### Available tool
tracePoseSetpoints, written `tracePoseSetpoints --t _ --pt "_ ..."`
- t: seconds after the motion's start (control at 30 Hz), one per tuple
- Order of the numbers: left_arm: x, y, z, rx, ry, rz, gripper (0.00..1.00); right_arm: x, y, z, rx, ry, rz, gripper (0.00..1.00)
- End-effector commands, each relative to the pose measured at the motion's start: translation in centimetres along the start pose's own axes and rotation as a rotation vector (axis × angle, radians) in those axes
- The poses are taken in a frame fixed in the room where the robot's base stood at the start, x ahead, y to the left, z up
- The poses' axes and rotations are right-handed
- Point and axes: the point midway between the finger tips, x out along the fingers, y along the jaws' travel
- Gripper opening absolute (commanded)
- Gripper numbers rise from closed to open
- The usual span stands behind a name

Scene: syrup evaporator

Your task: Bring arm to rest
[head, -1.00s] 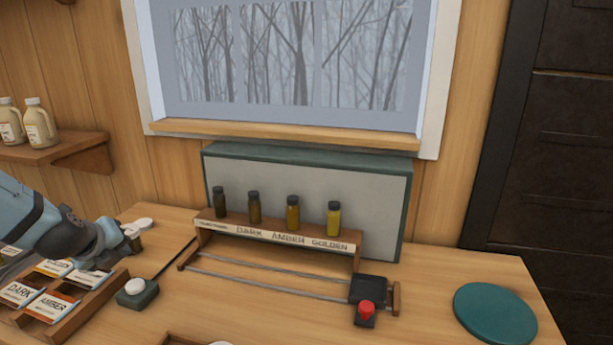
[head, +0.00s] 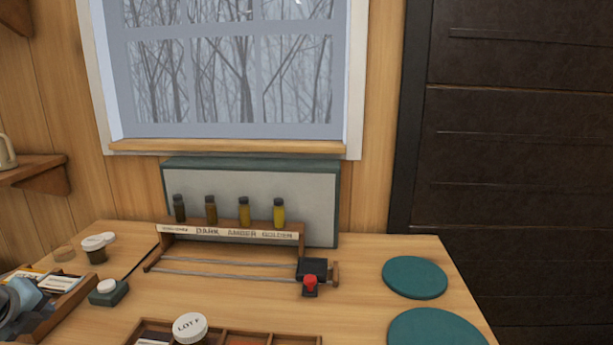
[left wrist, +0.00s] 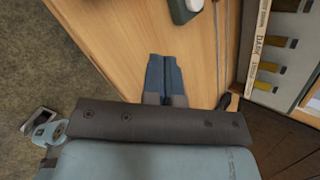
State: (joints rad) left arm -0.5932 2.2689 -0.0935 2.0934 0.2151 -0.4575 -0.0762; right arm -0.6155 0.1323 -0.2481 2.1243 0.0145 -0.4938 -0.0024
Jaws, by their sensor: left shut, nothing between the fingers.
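My left gripper (left wrist: 165,75) shows in the left wrist view with its two blue-grey fingers together and nothing between them, over the wooden table. In the head view my left arm is at the lower left edge, over the label tray (head: 62,300); its fingertips are hard to make out there. My right gripper is in neither view.
A rack with several small sample bottles (head: 211,209) stands before a pale panel (head: 320,190). A small jar (head: 95,250), a white-topped green block (head: 108,292) and a divided wooden tray (head: 262,335) are nearby. Teal discs (head: 415,277) lie at right.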

Motion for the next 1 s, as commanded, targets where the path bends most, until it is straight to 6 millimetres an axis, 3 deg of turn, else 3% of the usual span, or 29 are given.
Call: tracePoseSetpoints --t 0.27,0.47,0.7,1.0 --pt "1.4 7.0 -1.9 -0.259 0.048 -0.002 0.0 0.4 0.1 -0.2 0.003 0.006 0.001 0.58" --pt "2.7 13.0 -5.8 -0.513 0.095 -0.005 0.0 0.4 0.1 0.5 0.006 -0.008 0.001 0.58" --pt "4.0 18.5 -12.7 -0.817 0.157 -0.006 0.0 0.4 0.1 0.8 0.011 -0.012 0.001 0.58" --pt "4.9 21.6 -23.5 -1.196 0.238 -0.008 0.0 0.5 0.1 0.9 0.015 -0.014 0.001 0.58"
